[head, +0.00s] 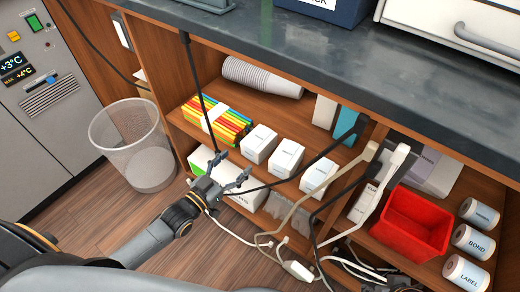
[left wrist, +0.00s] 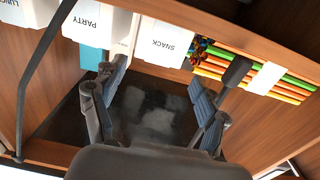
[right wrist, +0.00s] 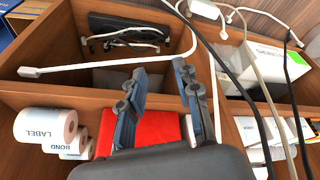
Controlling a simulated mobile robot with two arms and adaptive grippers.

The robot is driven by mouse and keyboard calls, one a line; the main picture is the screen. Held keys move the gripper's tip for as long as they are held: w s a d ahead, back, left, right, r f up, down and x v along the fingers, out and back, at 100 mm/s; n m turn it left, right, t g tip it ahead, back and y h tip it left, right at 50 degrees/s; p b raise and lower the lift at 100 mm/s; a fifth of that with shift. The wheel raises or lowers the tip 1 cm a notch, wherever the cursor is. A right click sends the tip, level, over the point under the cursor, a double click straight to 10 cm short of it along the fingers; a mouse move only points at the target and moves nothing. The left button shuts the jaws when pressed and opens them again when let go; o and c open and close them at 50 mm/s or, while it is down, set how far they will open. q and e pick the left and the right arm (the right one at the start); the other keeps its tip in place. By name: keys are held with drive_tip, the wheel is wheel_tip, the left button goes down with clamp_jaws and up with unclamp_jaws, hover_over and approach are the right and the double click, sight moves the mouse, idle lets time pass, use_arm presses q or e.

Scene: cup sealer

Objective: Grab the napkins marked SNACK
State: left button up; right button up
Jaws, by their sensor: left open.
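The white SNACK napkin pack (left wrist: 165,42) hangs inverted at the top of the left wrist view, beside the PARTY pack (left wrist: 95,22) and the LUNCH pack (left wrist: 27,10). In the head view the three white packs stand in a row on the cabinet's upper shelf; the one nearest the coloured straws (head: 259,143) appears to be SNACK, its print too small to read there. My left gripper (head: 231,169) is open and empty in front of the shelf; the left wrist view shows its spread fingers (left wrist: 158,80) short of the SNACK pack. My right gripper (right wrist: 158,80) is open over the right-hand compartments.
Bundled straws (head: 216,120) and stacked cups (head: 262,77) share the shelf. A red bin (head: 410,223) and labelled rolls (head: 462,272) fill the right compartment. Loose cables (head: 298,269) hang across the cabinet front. A wire basket (head: 130,142) stands at left.

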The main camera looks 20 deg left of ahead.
sight(249, 151)
use_arm(q)
drive_tip(key=b+x, duration=0.1)
drive_tip(key=x, duration=0.4)
drive_tip(key=shift+w+f, duration=0.1)
drive_tip(key=shift+w+d, duration=0.3)
drive_tip(key=shift+w, duration=0.35)
drive_tip(key=b+x, duration=0.1)
drive_tip(key=x, duration=0.4)
drive_tip(key=shift+f+b, duration=0.2)
drive_tip(key=shift+b, duration=0.2)
drive_tip(key=c, duration=0.9)
use_arm(e)
drive_tip(key=w+a+t, duration=0.1)
drive_tip(key=w, duration=0.2)
drive_tip(key=w+a+r+t, duration=0.1)
drive_tip(key=w+t, duration=0.1)
drive_tip(key=w, duration=0.1)
drive_tip(key=w+r+t+y, duration=0.1)
drive_tip(key=w, duration=0.2)
drive_tip(key=shift+a+t, duration=0.4)
